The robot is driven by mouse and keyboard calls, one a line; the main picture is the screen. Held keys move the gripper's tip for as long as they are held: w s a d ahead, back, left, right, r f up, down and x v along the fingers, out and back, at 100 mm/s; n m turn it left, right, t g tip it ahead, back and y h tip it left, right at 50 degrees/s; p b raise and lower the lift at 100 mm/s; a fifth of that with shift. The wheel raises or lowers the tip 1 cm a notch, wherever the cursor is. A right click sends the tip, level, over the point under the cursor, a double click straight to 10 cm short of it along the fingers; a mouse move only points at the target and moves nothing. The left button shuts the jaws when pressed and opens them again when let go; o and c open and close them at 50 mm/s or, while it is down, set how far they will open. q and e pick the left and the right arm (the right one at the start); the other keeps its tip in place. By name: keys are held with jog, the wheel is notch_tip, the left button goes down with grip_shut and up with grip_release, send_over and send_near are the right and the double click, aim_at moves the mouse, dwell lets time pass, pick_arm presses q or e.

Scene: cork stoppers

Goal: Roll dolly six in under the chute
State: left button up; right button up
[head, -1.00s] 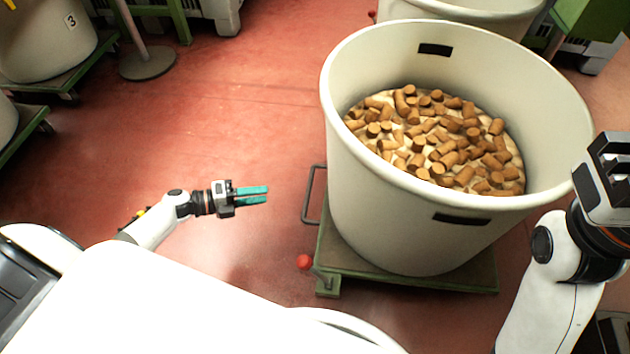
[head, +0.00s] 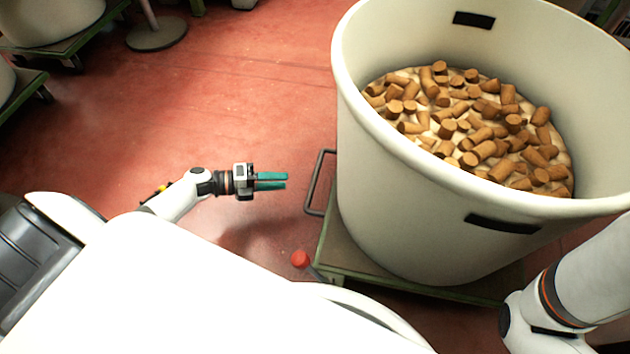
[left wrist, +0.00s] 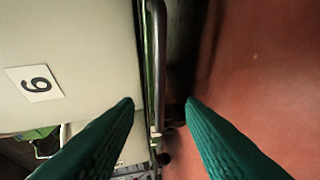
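A green dolly (head: 330,260) carries a big cream tub (head: 400,220) of cork stoppers (head: 480,130). A grey bar handle (head: 314,185) stands at the dolly's left side, with a red-knobbed lever (head: 300,259) near its front corner. In the left wrist view, a card (left wrist: 35,83) on the tub bears a figure that looks like 6 or 9. My left gripper (head: 286,181) is open and empty, just left of the handle and apart from it. In the left wrist view, the handle (left wrist: 157,60) shows ahead between the fingertips (left wrist: 160,102). My right gripper is out of view.
Other tubs on green dollies (head: 55,40) stand at the upper left, near a post with a round grey base (head: 157,33). Red floor (head: 220,90) is clear between them and the cork tub. No chute is recognisable.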

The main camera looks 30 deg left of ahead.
aim_at(315, 178)
pick_arm(q)
jog(key=b+x, duration=0.3)
jog(key=x, duration=0.7)
jog(key=shift+w+d+b, duration=0.1)
jog(key=shift+w+b, duration=0.05)
jog(key=shift+b, duration=0.2)
grip_shut()
